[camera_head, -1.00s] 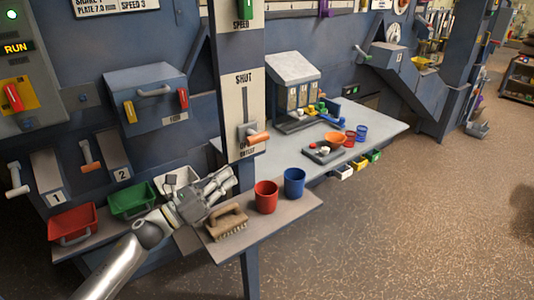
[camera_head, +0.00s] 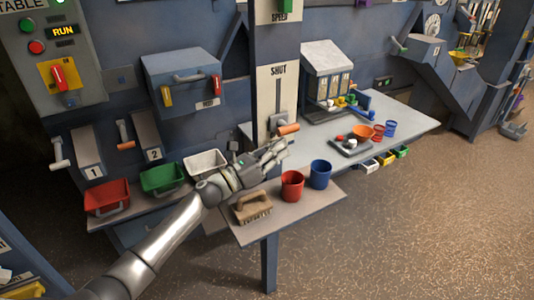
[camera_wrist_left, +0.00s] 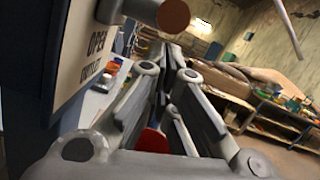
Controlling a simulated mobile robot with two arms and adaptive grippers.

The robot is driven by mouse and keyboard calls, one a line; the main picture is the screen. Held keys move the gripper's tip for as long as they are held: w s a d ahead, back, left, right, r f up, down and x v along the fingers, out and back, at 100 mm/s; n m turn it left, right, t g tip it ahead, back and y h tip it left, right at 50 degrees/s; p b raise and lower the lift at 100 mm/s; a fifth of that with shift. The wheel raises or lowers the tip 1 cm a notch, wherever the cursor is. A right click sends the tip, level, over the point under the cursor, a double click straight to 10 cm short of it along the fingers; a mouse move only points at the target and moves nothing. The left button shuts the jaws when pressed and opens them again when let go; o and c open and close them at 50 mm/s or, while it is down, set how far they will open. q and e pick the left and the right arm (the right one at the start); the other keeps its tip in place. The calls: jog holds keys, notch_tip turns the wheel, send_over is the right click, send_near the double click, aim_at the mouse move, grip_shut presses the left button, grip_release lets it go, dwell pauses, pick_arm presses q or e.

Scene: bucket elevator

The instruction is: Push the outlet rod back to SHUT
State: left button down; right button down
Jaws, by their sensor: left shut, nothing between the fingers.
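The outlet rod (camera_head: 288,129) has an orange grip and sits at the low end of the slot in the pale plate (camera_head: 266,100) on the blue post. SHUT is printed at the top of this plate. In the left wrist view the rod's round end (camera_wrist_left: 173,16) is at the top, beside the words OPEN OUTLET on the plate (camera_wrist_left: 92,50). My left gripper (camera_head: 282,150) is shut and empty, with its fingertips just below the rod. I cannot tell whether they touch it. My right gripper is not in view.
A red cup (camera_head: 292,186), a blue cup (camera_head: 320,174) and a brush (camera_head: 251,207) stand on the small shelf below my gripper. Red (camera_head: 106,197), green (camera_head: 162,178) and white (camera_head: 205,164) bins are to the left. A grey table (camera_head: 405,115) lies behind right.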

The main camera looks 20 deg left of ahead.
pick_arm(q)
jog(key=shift+w+d+r, duration=0.15)
jog(key=shift+w+d, duration=0.2)
jog(key=shift+w, duration=0.1)
notch_tip(320, 180, up, 11)
jog(key=p, duration=0.5)
send_over(283, 130)
jog(key=shift+d, duration=0.1)
jog(key=shift+f+b, duration=0.2)
jog(key=shift+b, duration=0.1)
